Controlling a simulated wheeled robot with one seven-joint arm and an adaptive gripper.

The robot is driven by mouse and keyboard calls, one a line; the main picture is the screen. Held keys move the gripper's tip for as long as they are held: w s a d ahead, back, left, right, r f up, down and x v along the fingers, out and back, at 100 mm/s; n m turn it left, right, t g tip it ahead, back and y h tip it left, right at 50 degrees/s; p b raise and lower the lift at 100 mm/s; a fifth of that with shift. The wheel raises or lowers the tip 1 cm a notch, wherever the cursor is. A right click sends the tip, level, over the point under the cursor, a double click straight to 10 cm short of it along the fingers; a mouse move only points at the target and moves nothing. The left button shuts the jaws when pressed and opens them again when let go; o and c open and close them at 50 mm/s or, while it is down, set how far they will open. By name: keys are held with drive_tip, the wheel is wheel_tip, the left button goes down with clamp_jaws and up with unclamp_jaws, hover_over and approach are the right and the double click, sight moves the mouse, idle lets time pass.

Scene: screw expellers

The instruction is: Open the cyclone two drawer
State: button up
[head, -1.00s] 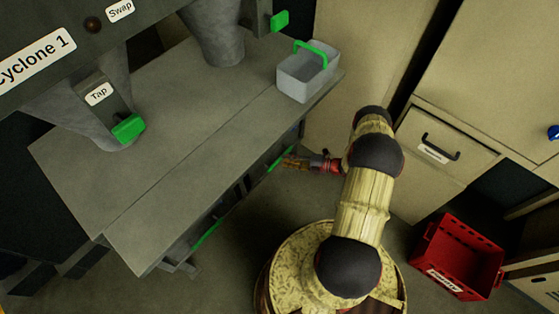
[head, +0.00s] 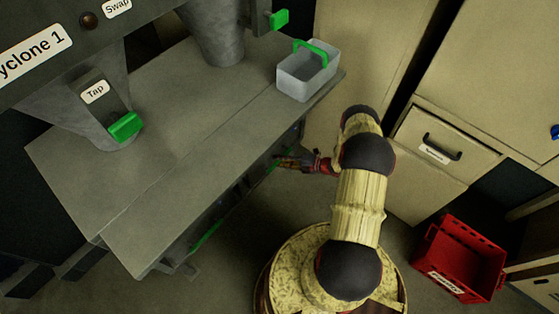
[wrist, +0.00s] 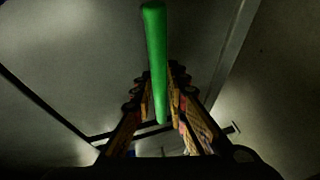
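A long grey bench (head: 150,190) stands below the cyclone funnels. Two green bar handles run along its front side: one (head: 205,237) nearer the cyclone 1 end and one (head: 288,153) farther along, below the second funnel (head: 215,35). No cyclone two label is readable. My gripper (head: 279,163) is at the farther handle. In the wrist view this green handle (wrist: 156,60) stands upright in the picture between the two fingers of my gripper (wrist: 162,80). The fingers look apart, one on each side of the bar, with little clearance. Contact is not clear.
A grey bin with a green handle (head: 305,82) stands on the bench's far end. A beige cabinet with a drawer (head: 445,145) is to the right. A red crate (head: 458,262) sits on the floor at lower right. Floor between bench and my base is clear.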

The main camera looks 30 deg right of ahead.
clamp_jaws()
idle(0.5)
